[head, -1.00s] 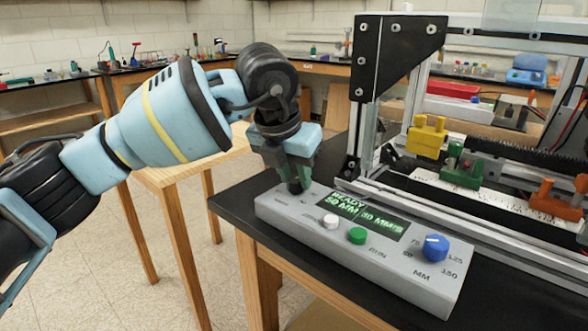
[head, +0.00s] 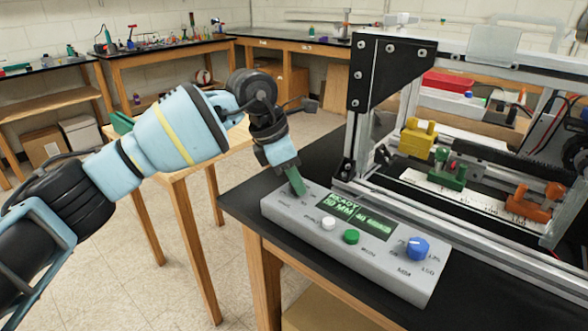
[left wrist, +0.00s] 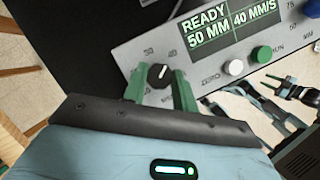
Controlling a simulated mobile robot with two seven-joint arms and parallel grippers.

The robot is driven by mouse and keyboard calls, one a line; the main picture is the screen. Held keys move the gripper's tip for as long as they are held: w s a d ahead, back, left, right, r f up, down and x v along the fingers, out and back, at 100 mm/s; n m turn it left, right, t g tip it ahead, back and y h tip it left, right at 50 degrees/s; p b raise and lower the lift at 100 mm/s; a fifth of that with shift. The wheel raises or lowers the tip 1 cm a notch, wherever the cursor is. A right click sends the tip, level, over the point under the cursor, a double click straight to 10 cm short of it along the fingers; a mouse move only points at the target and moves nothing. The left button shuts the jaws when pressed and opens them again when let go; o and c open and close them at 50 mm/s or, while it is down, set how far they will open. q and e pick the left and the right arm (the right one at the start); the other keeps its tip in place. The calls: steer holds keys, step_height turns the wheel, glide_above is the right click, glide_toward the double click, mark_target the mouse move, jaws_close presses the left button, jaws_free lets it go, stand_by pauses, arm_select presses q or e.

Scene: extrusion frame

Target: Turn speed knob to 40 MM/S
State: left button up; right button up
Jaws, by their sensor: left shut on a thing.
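The grey control box (head: 345,262) sits on the black bench top. Its black speed knob (left wrist: 158,76) is at the left end of the panel, with a white pointer mark on it, and is hidden behind the fingers in the head view. My left gripper (head: 298,188) is shut on this knob, with one green finger on each side of it in the left wrist view (left wrist: 159,82). The display (left wrist: 232,28) reads READY, 50 MM and 40 MM/S.
On the same box are a white button (head: 328,222), a green button (head: 351,237) and a blue knob (head: 417,247). The extrusion frame (head: 470,215) stands close behind, with yellow, green and orange blocks.

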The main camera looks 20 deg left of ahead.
arm_select(q)
steer(key=shift+r+m+p, duration=0.15)
steer(key=shift+m+p, duration=0.15)
steer(key=shift+m, duration=0.3)
steer(key=o, duration=1)
steer(key=v, duration=0.7)
steer(key=shift+w+a+r, duration=0.1)
steer(key=shift+a+r, duration=0.15)
